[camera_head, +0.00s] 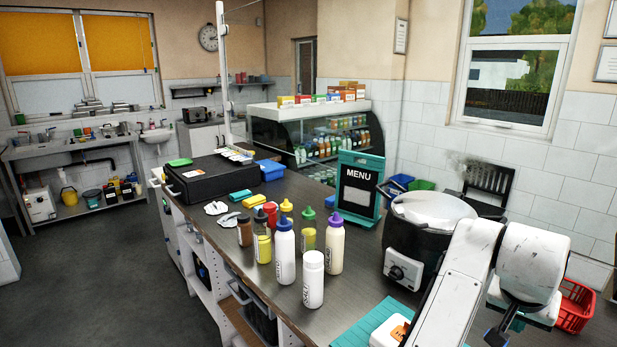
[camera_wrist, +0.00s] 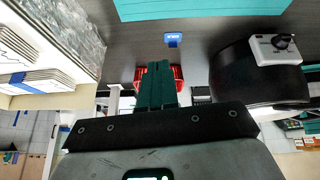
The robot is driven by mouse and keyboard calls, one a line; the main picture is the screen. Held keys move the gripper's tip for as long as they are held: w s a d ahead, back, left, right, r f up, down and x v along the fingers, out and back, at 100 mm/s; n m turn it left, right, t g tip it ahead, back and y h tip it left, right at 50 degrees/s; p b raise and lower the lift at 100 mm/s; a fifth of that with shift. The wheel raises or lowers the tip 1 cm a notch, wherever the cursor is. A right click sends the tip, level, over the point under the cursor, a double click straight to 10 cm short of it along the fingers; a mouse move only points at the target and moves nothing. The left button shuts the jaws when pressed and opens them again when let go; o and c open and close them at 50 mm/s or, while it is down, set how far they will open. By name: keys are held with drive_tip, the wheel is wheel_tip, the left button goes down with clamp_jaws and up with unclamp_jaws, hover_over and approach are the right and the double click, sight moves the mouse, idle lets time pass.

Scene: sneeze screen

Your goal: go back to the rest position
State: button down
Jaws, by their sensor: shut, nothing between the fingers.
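My gripper (camera_wrist: 157,86) shows in the wrist view as two teal fingers side by side, pressed together with no gap and nothing between them. In the head view my white arm rises at the lower right, in front of the counter's right end; I cannot make out the fingertips there.
The counter (camera_head: 285,195) carries several bottles, a menu board (camera_head: 358,188) and a black soup kettle (camera_head: 418,240) close to my arm. A teal mat (camera_head: 350,335) lies at the near edge. A red basket (camera_head: 577,305) is at right. Floor at left is clear.

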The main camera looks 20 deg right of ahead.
drive_tip(key=s+a+f+n+t+y, duration=0.2)
drive_tip(key=s+a+f+n+y, duration=0.3)
drive_tip(key=a+f, duration=0.6)
drive_tip(key=s+a+f+n+t, duration=0.1)
drive_tip(key=s+a+f+n, duration=0.2)
drive_tip(key=a+f+n, duration=0.75)
drive_tip(key=s+f+m+g+b, duration=0.3)
drive_tip(key=s+f+b, duration=0.7)
drive_tip(key=f, duration=0.3)
drive_tip(key=shift+s+a+f+g, duration=0.3)
drive_tip(key=shift+a+f+g, duration=0.1)
drive_tip(key=shift+a, duration=0.05)
